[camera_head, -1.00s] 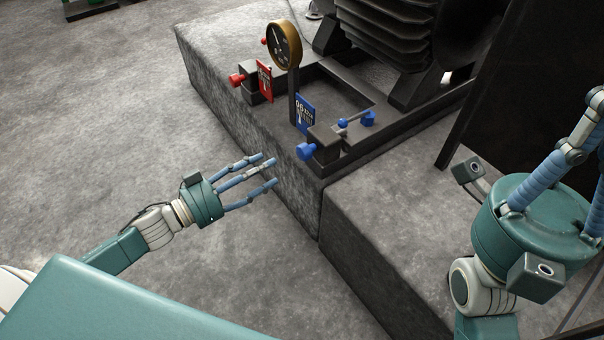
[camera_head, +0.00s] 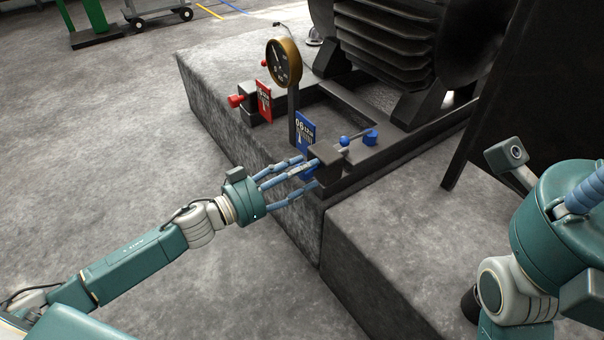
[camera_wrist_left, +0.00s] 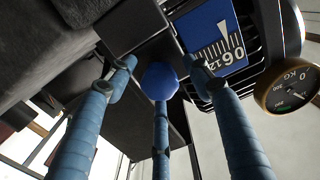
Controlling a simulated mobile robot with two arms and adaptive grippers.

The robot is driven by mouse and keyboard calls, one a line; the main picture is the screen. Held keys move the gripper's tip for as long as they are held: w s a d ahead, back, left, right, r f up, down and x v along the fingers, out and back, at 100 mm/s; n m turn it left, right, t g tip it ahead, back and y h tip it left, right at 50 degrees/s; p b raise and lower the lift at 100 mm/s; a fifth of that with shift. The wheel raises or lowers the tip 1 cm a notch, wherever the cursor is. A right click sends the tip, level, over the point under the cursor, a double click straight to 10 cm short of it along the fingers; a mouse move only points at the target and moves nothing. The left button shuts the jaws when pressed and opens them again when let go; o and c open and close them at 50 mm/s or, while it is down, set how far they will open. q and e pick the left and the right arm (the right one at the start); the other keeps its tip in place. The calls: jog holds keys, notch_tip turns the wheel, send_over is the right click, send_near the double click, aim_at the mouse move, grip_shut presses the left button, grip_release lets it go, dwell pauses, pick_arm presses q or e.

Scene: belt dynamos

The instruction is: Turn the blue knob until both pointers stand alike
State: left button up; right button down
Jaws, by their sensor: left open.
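The blue knob (camera_wrist_left: 160,80) shows in the left wrist view on the end of a dark block. My left gripper (camera_head: 314,174) is open, its three fingers spread around the knob; in the head view they largely hide it. I cannot tell whether any finger touches it. A blue scale plate (camera_head: 304,128) stands just above the knob; it also shows in the left wrist view (camera_wrist_left: 208,35), with a white pointer mark and ticks. A red plate (camera_head: 264,100) stands farther left; its pointer is too small to read. My right gripper's body is at the right edge, fingertips out of frame.
A round brass-rimmed gauge (camera_head: 284,62) stands on a post behind the plates. A red knob (camera_head: 236,100) sticks out left. A blue-ended lever (camera_head: 357,138) lies beside the block. A dark finned machine (camera_head: 392,45) sits on the concrete plinth.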

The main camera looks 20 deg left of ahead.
pick_arm(q)
jog(key=c, duration=1.1)
jog(key=shift+r+p, duration=0.15)
jog(key=shift+p, duration=0.15)
